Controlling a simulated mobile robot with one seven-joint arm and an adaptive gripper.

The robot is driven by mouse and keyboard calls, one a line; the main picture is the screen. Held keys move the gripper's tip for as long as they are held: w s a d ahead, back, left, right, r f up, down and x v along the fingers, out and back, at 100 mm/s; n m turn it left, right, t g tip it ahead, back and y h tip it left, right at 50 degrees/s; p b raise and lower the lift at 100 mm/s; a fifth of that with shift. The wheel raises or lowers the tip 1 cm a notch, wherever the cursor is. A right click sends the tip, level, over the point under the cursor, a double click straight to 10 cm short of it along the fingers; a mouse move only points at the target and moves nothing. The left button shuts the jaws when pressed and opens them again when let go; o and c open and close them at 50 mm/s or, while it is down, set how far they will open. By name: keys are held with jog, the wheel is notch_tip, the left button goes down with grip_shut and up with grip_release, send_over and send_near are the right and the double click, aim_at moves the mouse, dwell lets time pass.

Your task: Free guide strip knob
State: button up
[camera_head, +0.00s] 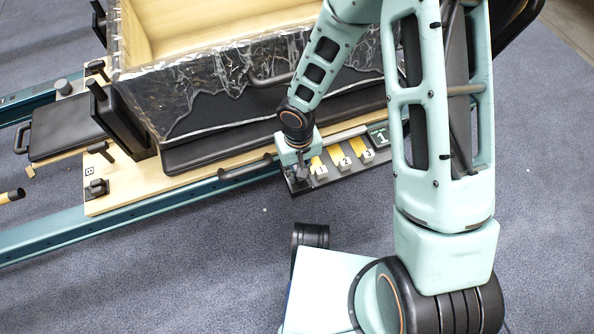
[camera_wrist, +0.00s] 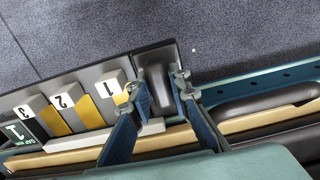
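The guide strip (camera_wrist: 85,86) is a grey and black panel with numbered blocks 1, 2 and 3, yellow bars and a dark end. In the head view the strip (camera_head: 345,166) lies along the machine's near side. A dark, rounded knob (camera_wrist: 157,90) stands at its end beside block 1. My gripper (camera_wrist: 156,86) is open, with one blue finger on each side of the knob. Whether either finger touches it I cannot tell. In the head view my gripper (camera_head: 301,172) is low over the strip's left end and hides most of the knob.
A black handle (camera_head: 246,168) sits on the teal rail left of the strip. A wooden box (camera_head: 200,20) with torn clear plastic stands behind. A green plate marked 1 (camera_head: 380,136) is at the strip's other end. The carpet (camera_head: 190,275) in front is mostly clear.

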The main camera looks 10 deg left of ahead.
jog(key=o, duration=0.7)
notch_tip(320, 180, up, 7)
jog(key=p, duration=0.5)
jog(key=shift+r+p, duration=0.1)
jog(key=shift+p, duration=0.2)
